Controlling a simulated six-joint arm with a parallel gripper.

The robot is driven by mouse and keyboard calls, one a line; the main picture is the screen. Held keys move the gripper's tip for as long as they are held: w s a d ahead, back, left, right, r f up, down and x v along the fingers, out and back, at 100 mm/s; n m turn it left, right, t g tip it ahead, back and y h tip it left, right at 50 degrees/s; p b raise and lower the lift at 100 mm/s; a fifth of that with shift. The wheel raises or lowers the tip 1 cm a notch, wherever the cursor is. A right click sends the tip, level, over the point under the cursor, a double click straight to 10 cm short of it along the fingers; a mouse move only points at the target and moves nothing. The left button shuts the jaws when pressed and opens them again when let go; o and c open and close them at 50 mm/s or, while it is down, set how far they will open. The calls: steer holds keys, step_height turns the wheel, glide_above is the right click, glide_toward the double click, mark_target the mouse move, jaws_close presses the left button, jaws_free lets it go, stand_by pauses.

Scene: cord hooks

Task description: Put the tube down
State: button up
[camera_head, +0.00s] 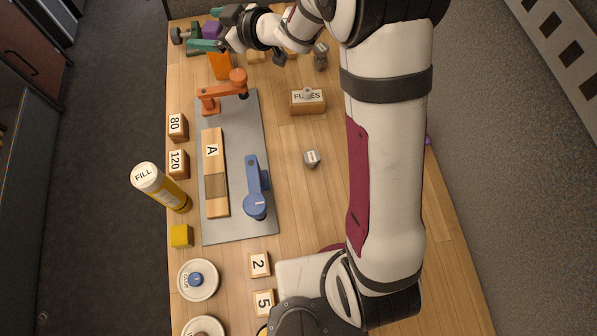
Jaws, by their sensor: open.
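A yellow tube (176,195) with a white top marked FILL stands upright by the left edge of the table, beside the grey mat. My gripper (213,30) is far from it, at the table's far left corner. Nothing is seen held.
A grey mat (238,225) bears an orange clamp (222,93), a blue clamp (257,190) and a wooden piece marked A (212,150). Number blocks and a yellow block (181,236) surround the tube. A FUSES box (308,101) stands right of the mat.

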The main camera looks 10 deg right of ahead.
steer(key=s+d+r+m+h, duration=0.25)
steer(key=d+m+h, duration=0.25)
steer(key=d, duration=0.3)
steer(key=s+d+r+m+h, duration=0.1)
steer(key=s+d+m+h, duration=0.35)
steer(key=d, duration=0.45)
steer(key=s+d+f+m+g+h, duration=0.1)
steer(key=s+m+g, duration=0.2)
steer(key=s, duration=0.6)
steer(key=s+d+f+m+g, duration=0.1)
steer(key=s+d+m+g, duration=0.15)
steer(key=s, duration=0.65)
steer(key=s+a+m+g+y, duration=0.1)
steer(key=s+a, duration=0.5)
steer(key=s, duration=0.6)
steer(key=g+y, duration=0.1)
steer(key=g, duration=0.1)
steer(key=shift+s+a+f+m+g+y, duration=0.15)
steer(key=shift+s+f+m+g+y, duration=0.05)
steer(key=shift+f+m+g+y, duration=0.2)
